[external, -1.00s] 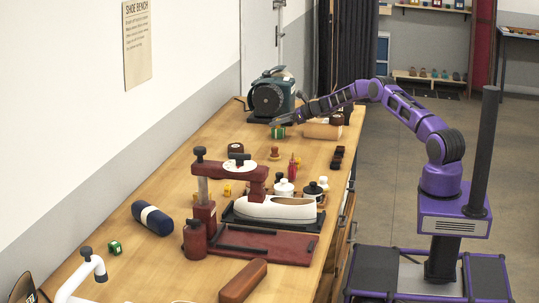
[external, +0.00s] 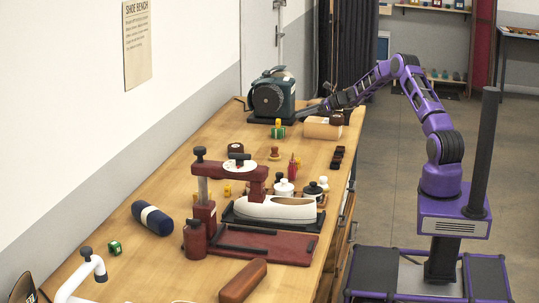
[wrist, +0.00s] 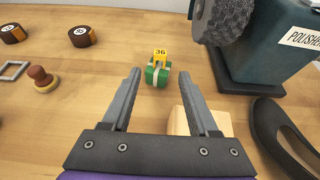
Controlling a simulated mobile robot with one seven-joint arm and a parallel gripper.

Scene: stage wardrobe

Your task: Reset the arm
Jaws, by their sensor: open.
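My gripper (external: 312,111) is open and empty above the far end of the workbench (external: 165,187), near the polishing machine (external: 272,97). In the wrist view the two fingers of my gripper (wrist: 160,85) are spread wide apart. Beyond the fingertips a yellow block marked 36 (wrist: 160,54) sits on a green block with a pale band (wrist: 152,76). The green block (external: 278,132) also shows in the external view, below and left of my gripper. Nothing is between the fingers.
A tan box (external: 322,128) stands close to my gripper, near the bench edge. The polisher's dark body (wrist: 255,50) is at the wrist view's upper right. A brown stamp (wrist: 42,78) and round tins (wrist: 84,36) lie left. A red press (external: 205,205) stands mid-bench.

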